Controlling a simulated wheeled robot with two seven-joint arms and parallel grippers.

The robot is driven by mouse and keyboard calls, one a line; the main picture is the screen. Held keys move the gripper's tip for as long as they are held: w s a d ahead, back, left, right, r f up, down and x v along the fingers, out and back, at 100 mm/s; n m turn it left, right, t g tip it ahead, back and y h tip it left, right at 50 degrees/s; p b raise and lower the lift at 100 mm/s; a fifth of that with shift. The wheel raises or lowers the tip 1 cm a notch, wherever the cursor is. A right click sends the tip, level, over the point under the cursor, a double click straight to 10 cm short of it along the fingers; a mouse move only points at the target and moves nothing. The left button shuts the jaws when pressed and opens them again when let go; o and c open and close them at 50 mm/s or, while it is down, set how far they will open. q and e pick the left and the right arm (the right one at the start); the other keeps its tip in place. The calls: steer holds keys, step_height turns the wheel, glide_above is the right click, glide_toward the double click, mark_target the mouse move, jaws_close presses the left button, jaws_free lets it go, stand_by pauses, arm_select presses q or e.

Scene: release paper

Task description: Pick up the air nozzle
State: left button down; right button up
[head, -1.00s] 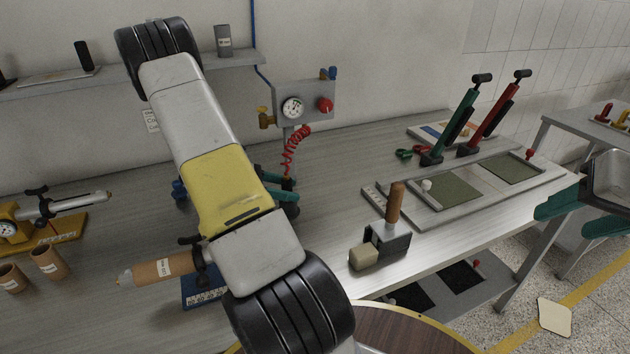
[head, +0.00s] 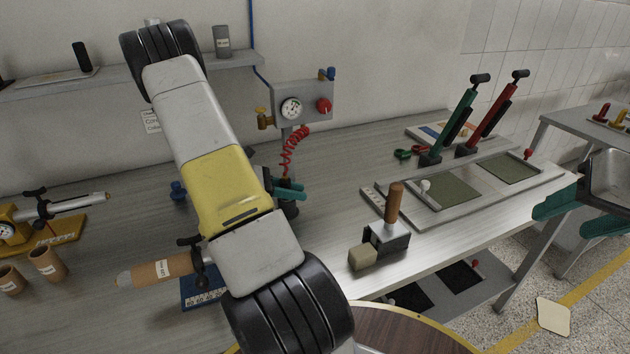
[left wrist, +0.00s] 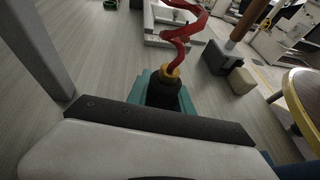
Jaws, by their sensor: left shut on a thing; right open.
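The air nozzle is at the lower end of the red coiled hose (head: 293,150), which hangs from the gauge panel. In the left wrist view, the air nozzle (left wrist: 164,94) is a dark body with a brass-coloured fitting where the red hose enters. My left gripper (head: 298,190) is shut on it, with teal fingers on both sides. In the head view my left arm and fingers hide part of it, and a dark part (head: 288,208) shows just below the fingers. My right gripper (head: 562,222) is open and empty at the right, beyond the bench's edge.
The gauge panel (head: 302,100) with a red knob stands behind the nozzle. A wooden-handled block (head: 387,237) and a tan block (head: 362,257) sit to the right. A cardboard-coloured cylinder (head: 160,270) is at left.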

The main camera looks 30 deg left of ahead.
arm_select(q)
step_height(320, 180, up, 10)
stand_by(0.5)
